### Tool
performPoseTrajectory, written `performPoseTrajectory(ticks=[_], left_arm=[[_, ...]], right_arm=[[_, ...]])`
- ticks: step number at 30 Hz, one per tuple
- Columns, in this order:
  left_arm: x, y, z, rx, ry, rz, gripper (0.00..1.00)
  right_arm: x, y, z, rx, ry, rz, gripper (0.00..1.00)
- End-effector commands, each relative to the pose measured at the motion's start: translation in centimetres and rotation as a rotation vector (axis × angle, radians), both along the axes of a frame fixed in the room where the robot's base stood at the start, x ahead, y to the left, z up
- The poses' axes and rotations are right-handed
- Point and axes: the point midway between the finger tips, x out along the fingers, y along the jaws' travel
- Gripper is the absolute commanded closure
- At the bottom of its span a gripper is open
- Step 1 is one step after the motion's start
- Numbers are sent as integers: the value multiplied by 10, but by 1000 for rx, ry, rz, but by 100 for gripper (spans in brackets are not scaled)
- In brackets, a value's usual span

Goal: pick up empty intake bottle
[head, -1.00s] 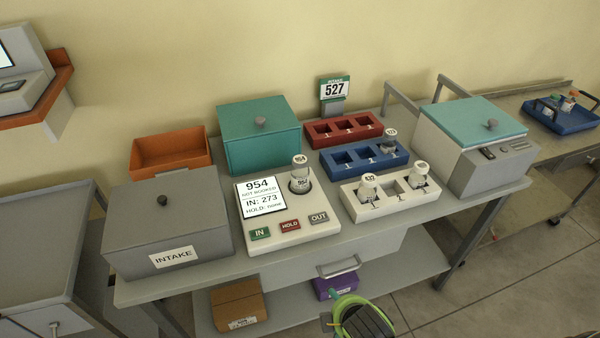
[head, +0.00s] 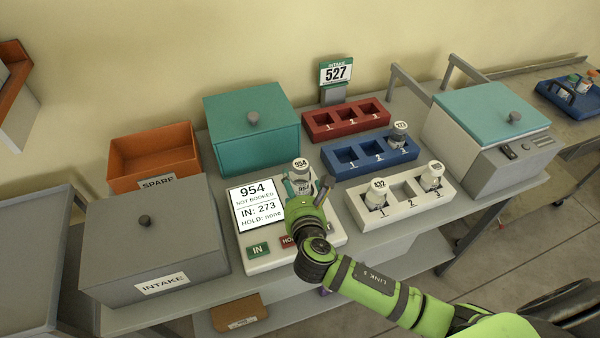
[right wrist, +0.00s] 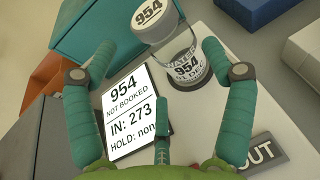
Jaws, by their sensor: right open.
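A bottle labelled 954 (head: 300,168) stands upright in the reader station (head: 262,262), beside its screen. My right gripper (head: 308,185) is open just in front of the bottle. In the right wrist view the spread teal fingers (right wrist: 158,62) frame the bottle from either side, with it beyond the tips; I cannot tell if they touch it. In the head view the gripper hides the bottle's lower part. My left gripper is out of view.
A white rack (head: 402,205) holds two bottles, and a blue rack (head: 345,170) holds one. A red rack (head: 318,131) is empty. The grey INTAKE box (head: 150,260), orange SPARE tray (head: 152,160) and teal lidded box (head: 250,150) stand left. A 527 sign (head: 336,72) stands behind.

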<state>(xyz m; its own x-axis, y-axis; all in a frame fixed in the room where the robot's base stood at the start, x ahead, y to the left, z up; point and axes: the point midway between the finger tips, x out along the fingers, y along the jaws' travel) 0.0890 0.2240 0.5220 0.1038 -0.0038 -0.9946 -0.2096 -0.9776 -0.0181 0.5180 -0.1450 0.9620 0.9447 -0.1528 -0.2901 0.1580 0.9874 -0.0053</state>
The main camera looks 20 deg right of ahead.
Motion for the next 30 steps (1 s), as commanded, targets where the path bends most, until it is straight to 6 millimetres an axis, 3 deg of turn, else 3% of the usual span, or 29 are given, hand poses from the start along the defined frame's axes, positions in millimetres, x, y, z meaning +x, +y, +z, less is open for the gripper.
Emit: performPoseTrajectory(ticks=[1, 3, 6, 15, 20, 21, 23, 30], left_arm=[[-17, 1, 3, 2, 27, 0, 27], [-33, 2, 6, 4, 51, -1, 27], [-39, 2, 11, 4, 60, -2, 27], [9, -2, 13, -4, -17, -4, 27], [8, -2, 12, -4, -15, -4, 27], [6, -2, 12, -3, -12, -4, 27], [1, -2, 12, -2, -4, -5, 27], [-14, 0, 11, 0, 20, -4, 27]], right_arm=[[6, -2, 2, -1, -1, -3, 17], [15, -5, 1, 1, 0, -4, 17], [29, -9, -2, 2, 0, -5, 17], [48, -11, -11, 6, 0, -3, 17], [48, -11, -11, 6, 0, -3, 17], [48, -11, -11, 6, 0, -3, 33], [48, -11, -11, 6, 0, -3, 56], [47, -11, -11, 4, 0, -3, 58]])
